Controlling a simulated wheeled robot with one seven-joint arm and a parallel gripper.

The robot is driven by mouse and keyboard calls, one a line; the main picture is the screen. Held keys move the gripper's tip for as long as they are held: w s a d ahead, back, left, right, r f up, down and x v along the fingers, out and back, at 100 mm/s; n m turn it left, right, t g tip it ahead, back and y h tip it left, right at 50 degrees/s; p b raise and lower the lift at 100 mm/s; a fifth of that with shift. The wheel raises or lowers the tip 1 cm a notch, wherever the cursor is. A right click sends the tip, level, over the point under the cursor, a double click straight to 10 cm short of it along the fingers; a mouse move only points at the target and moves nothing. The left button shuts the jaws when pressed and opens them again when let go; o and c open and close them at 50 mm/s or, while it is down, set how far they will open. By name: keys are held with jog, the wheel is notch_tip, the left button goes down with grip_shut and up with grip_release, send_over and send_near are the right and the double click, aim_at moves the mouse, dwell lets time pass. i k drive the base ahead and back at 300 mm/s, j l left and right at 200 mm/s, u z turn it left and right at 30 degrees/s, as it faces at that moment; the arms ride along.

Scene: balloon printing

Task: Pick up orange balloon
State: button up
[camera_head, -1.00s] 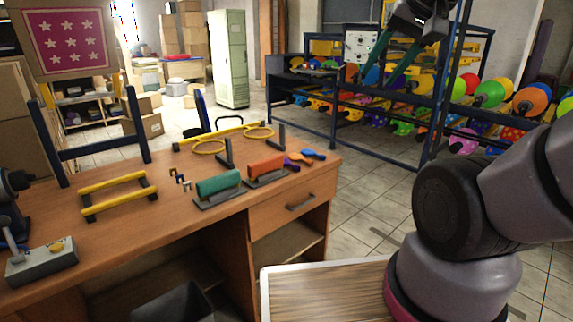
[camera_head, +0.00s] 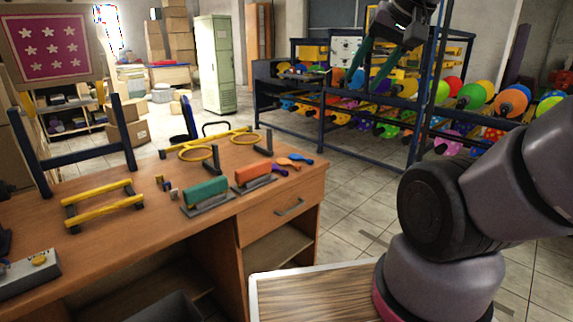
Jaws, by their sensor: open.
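A small flat orange balloon (camera_head: 288,162) lies near the right edge of the wooden desk (camera_head: 150,232), between a purple balloon (camera_head: 279,170) and a blue balloon (camera_head: 301,158). My gripper (camera_head: 363,84) is raised high at the top of the picture, above and to the right of the orange balloon. Its two teal fingers point down and are spread apart, with nothing between them. Nothing hides the orange balloon.
A green-handled block (camera_head: 206,192) and an orange-handled block (camera_head: 253,174) stand beside the balloons. Yellow rings (camera_head: 195,152) and a yellow frame (camera_head: 103,205) are farther left on the desk. A blue rack (camera_head: 321,110) with many inflated balloons stands behind my gripper.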

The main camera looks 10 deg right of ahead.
aim_at(288, 163)
jog(key=u, duration=1.5)
jog(key=z, duration=1.5)
jog(key=i+u, duration=0.25)
jog(key=i+l+u, duration=0.2)
jog(key=i, duration=0.25)
